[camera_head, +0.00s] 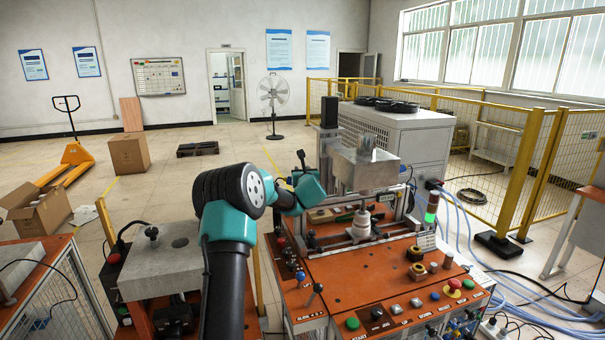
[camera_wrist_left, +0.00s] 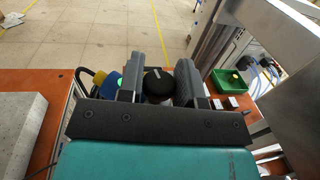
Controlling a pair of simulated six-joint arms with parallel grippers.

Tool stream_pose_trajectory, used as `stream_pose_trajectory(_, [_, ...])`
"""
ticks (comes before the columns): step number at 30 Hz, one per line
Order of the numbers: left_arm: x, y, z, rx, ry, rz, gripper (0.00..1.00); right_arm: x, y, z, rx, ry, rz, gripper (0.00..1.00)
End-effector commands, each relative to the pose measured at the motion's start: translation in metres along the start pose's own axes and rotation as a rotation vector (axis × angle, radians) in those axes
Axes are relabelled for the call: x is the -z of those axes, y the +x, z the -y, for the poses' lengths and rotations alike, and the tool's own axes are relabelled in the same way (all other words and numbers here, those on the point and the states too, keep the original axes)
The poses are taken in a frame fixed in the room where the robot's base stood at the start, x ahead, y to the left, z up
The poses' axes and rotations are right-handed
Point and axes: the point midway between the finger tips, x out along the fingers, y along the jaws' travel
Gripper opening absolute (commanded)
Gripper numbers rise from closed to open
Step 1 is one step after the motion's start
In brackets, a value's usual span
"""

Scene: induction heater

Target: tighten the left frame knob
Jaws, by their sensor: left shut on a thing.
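The left frame knob is a round black knob (camera_wrist_left: 158,86) with a white mark on top, in the middle of the left wrist view. My left gripper (camera_wrist_left: 160,78) has one finger on each side of the knob and is shut on it. In the head view my left arm reaches in from the bottom to the left side of the orange machine, and its teal wrist hides the fingertips and the knob there. My right gripper is in neither view.
The orange machine top (camera_head: 385,285) carries buttons and small knobs at its front. A metal block (camera_head: 362,170) stands above a white stacked part (camera_head: 361,225). A grey slab (camera_head: 165,262) lies left of my arm. A green tray (camera_wrist_left: 230,84) shows in the wrist view.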

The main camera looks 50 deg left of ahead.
Motion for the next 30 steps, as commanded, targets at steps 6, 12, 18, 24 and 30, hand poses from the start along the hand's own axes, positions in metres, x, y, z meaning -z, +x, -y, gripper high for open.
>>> stream_pose_trajectory(6, [-0.002,0.000,0.000,-0.001,-0.001,0.003,0.39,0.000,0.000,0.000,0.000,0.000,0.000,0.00])
stream_pose_trajectory(12, [-0.001,0.000,0.000,-0.001,0.000,0.001,0.54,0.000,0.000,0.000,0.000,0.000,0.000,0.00])
stream_pose_trajectory(18, [0.000,-0.001,0.000,-0.001,0.000,0.000,0.54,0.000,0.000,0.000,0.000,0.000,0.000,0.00])
stream_pose_trajectory(24, [-0.001,-0.009,0.001,-0.001,0.000,0.000,0.54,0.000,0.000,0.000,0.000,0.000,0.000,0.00])
stream_pose_trajectory(30, [-0.001,-0.033,0.001,0.000,0.000,0.000,0.54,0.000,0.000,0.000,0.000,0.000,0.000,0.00])
